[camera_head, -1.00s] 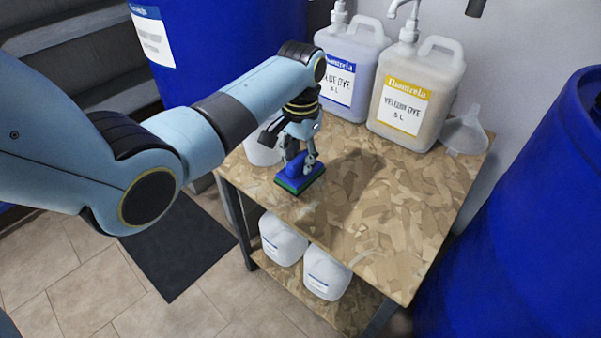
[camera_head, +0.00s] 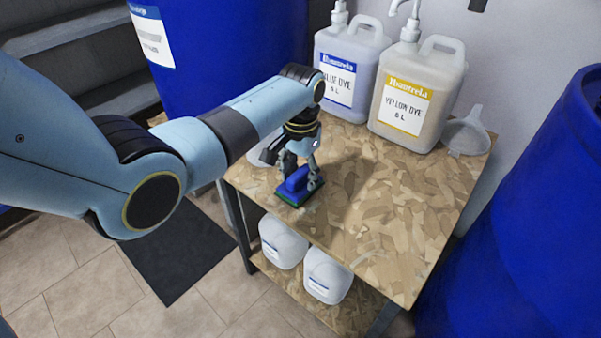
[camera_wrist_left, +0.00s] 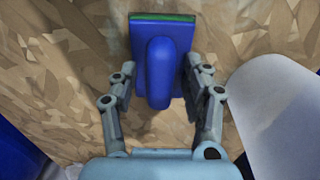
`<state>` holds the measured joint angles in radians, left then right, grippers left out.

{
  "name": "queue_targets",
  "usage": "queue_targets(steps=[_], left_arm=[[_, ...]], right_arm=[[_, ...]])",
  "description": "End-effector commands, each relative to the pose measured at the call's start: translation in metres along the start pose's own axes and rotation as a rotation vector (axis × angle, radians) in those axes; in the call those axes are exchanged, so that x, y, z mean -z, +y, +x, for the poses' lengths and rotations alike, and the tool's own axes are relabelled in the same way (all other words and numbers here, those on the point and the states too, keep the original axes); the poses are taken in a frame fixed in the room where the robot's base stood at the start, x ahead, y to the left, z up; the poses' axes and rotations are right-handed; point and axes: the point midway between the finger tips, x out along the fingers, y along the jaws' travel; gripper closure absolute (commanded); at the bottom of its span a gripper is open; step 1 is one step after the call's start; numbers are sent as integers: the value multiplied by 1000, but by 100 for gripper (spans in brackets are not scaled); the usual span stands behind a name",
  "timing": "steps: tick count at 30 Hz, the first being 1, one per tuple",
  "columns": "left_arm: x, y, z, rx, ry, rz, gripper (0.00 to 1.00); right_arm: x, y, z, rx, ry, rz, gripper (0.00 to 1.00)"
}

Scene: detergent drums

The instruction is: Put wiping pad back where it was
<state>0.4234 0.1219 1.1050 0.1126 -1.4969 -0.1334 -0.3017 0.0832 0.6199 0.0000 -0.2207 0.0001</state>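The wiping pad (camera_head: 294,188) is blue with a green underside and a raised blue handle. It rests flat on the wood-chip table top near its left front edge. My left gripper (camera_head: 302,181) points down over it with its fingers on either side of the handle. In the left wrist view, the handle (camera_wrist_left: 159,75) stands between the two spread fingers (camera_wrist_left: 160,72), with a gap visible on the left. The gripper looks open and hides part of the pad in the head view. My right gripper is not in view.
A blue dye jug (camera_head: 347,72) and a yellow dye jug (camera_head: 415,98) stand at the back, beside a funnel (camera_head: 466,134). A white container (camera_wrist_left: 275,115) is close to the gripper. Blue drums (camera_head: 525,210) flank the table (camera_head: 390,215). Its middle and front right are clear.

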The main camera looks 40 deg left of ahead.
Motion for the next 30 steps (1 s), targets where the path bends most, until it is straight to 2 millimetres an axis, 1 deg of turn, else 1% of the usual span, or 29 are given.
queue_targets(steps=[5,8,11,15,18,21,25,30], left_arm=[[0,0,-3,0,0,0,52],[1,0,-15,1,3,0,52],[1,0,-36,1,5,0,52],[1,-1,-69,1,5,-1,52],[1,0,-90,1,4,-1,52],[1,0,-106,1,3,0,52],[1,0,-119,0,1,0,52],[0,0,-123,0,0,0,52]], right_arm=[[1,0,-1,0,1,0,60],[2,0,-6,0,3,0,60],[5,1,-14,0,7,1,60],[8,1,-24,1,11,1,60],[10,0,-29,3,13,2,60],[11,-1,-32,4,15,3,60],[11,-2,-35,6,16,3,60],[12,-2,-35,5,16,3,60]])
